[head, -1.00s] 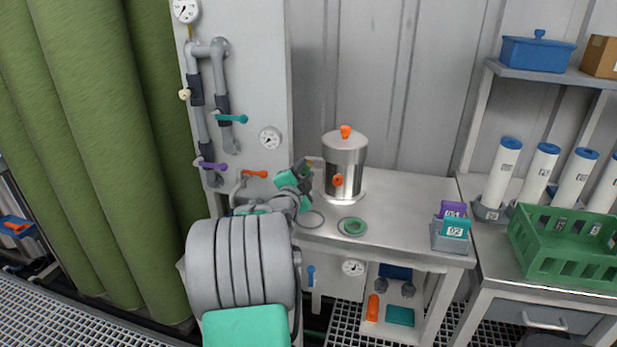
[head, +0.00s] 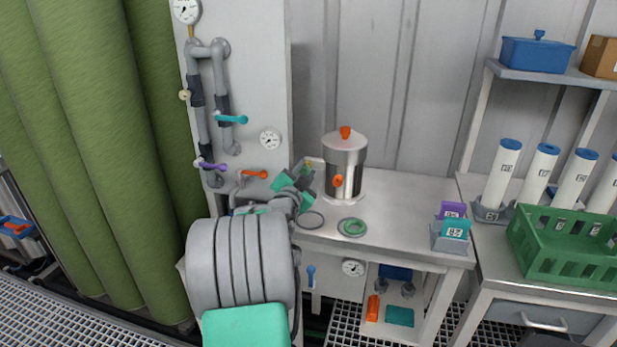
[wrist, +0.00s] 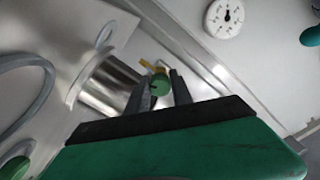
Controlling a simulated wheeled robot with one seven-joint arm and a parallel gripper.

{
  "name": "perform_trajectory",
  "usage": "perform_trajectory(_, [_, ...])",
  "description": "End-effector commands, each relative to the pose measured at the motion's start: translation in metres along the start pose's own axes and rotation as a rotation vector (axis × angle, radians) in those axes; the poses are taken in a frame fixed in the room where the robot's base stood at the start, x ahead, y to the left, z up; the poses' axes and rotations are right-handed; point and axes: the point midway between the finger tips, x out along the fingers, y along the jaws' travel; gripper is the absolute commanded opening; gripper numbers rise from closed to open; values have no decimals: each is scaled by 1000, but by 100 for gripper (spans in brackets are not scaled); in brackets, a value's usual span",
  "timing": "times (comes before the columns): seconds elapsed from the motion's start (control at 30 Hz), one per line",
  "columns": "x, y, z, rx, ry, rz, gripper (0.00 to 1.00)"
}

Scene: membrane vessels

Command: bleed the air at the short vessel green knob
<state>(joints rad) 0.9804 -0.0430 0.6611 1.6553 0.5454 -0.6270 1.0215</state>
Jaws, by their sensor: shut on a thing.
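In the wrist view my gripper (wrist: 160,88) has its two dark fingers on either side of a small round green knob (wrist: 160,84), shut on it. A yellow piece (wrist: 147,64) sticks out just beyond the knob. In the head view my gripper (head: 306,180) is at the bench's left end, just left of a steel vessel (head: 344,160) with orange knobs. The green knob is mostly hidden there by my gripper.
A green ring (head: 352,227) and a thin dark ring (head: 311,220) lie on the bench (head: 400,210). A grey panel (head: 255,60) with pipes, gauges and coloured handles rises at the left. Purple and teal blocks sit at the bench's right end. The middle of the bench is clear.

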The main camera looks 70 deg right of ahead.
Motion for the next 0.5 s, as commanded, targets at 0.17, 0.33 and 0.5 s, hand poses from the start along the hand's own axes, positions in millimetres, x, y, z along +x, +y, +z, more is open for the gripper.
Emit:
perform_trajectory(0.17, [0,0,0,-245,-2,1,0])
perform_trajectory(0.33, [0,0,0,-407,-2,1,0])
perform_trajectory(0.5, [0,-1,0,-653,-3,0,0])
